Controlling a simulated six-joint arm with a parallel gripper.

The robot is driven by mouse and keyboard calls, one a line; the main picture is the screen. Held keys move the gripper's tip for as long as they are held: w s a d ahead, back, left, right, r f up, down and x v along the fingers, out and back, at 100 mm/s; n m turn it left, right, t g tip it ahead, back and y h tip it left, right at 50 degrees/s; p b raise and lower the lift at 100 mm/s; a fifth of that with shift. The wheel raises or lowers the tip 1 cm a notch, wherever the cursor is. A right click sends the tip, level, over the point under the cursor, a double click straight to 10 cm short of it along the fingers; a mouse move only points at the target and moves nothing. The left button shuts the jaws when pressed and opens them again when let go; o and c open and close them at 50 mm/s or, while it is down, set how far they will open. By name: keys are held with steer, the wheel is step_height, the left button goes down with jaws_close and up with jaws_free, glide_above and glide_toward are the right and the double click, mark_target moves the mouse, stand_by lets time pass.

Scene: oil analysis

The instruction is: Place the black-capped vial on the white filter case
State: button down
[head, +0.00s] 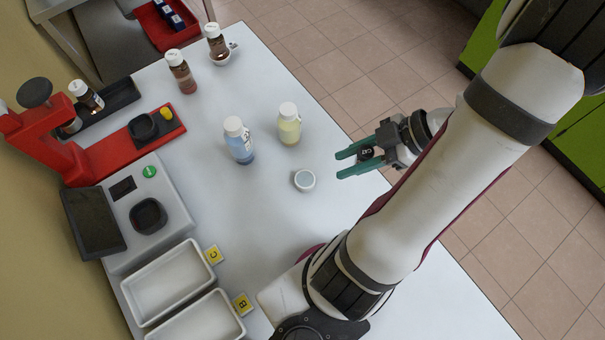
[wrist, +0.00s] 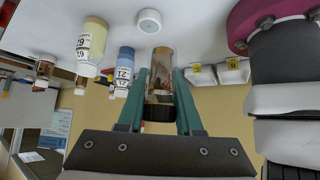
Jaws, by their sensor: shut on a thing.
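The black-capped vial (wrist: 160,78) is clear with brownish contents and sits between the two green fingers of my gripper (head: 343,164), which is shut on it. In the head view its black cap (head: 366,154) shows between the fingers; its glass body is mostly hidden there. The white filter case (head: 305,181) is a small round case with a grey-blue top, lying on the white table. It also shows in the wrist view (wrist: 149,21), beyond the vial. My gripper is to the right of the case in the head view, near the table's right edge, and apart from it.
A blue bottle (head: 239,142) and a yellow bottle (head: 289,126) stand behind the case. Two brown bottles (head: 181,72) (head: 217,44) stand farther back. A red stand (head: 95,160), a grey device (head: 170,205) and white trays (head: 168,283) are at left. Table around the case is clear.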

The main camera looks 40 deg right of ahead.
glide_above(295, 179)
step_height(295, 179, down, 6)
steer(key=shift+s+f, duration=0.15)
steer(key=shift+f, duration=0.05)
step_height(295, 179, down, 3)
steer(key=shift+a+f, duration=0.1)
steer(key=shift+a, duration=0.05)
steer(key=shift+f, duration=0.45)
steer(key=shift+f, duration=0.15)
steer(key=c, duration=0.6)
jaws_free()
